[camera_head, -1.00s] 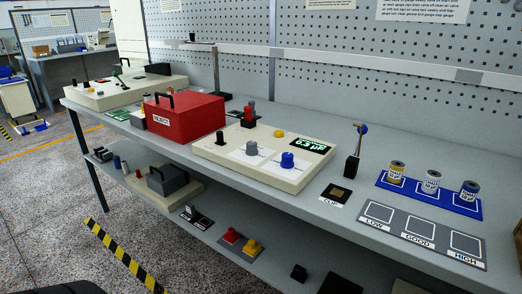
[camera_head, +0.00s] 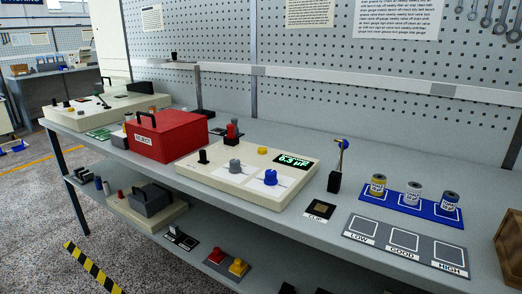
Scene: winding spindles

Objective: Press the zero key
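A cream meter panel (camera_head: 236,193) lies on the bench, with a lit green display (camera_head: 292,159) that seems to read 0.3 µF. On it are a yellow key (camera_head: 263,150), a grey knob (camera_head: 235,167), a blue knob (camera_head: 270,178) and a black post (camera_head: 203,157). A red part (camera_head: 232,131) stands at its back edge. No label reading zero is legible, so I cannot tell which one is the zero key. Neither of my grippers is in view.
A red reject box (camera_head: 168,138) stands left of the panel. To the right are a clip pad (camera_head: 319,209), a blue tray (camera_head: 398,205) with three cans, and a grey low-good-high mat (camera_head: 372,236). A wooden box (camera_head: 511,250) stands at the right edge.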

